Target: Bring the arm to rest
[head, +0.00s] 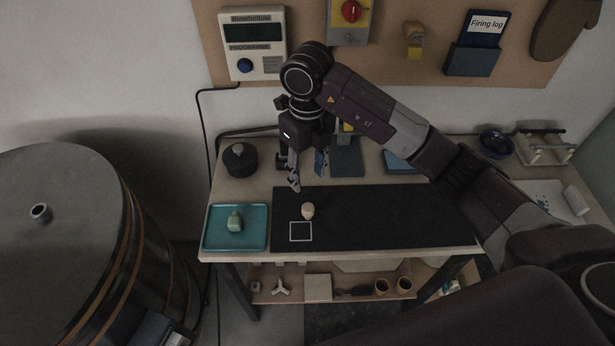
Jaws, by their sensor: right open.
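My right arm (390,120) reaches in from the right and bends down over the table (225,190). My right gripper (308,173) points down, open, above the back left part of the black mat (400,215). Nothing shows between its fingers. A small cream piece (308,210) stands on the mat just behind a white square outline (300,239), in front of the gripper and apart from it. My left gripper is not in view.
A teal tray (255,240) with a small pale green piece (235,222) lies at the table's left. A dark round pot (240,165) stands behind it. A large kiln-like drum (70,230) stands at left. The mat's right side is clear. A control box (255,45) hangs behind.

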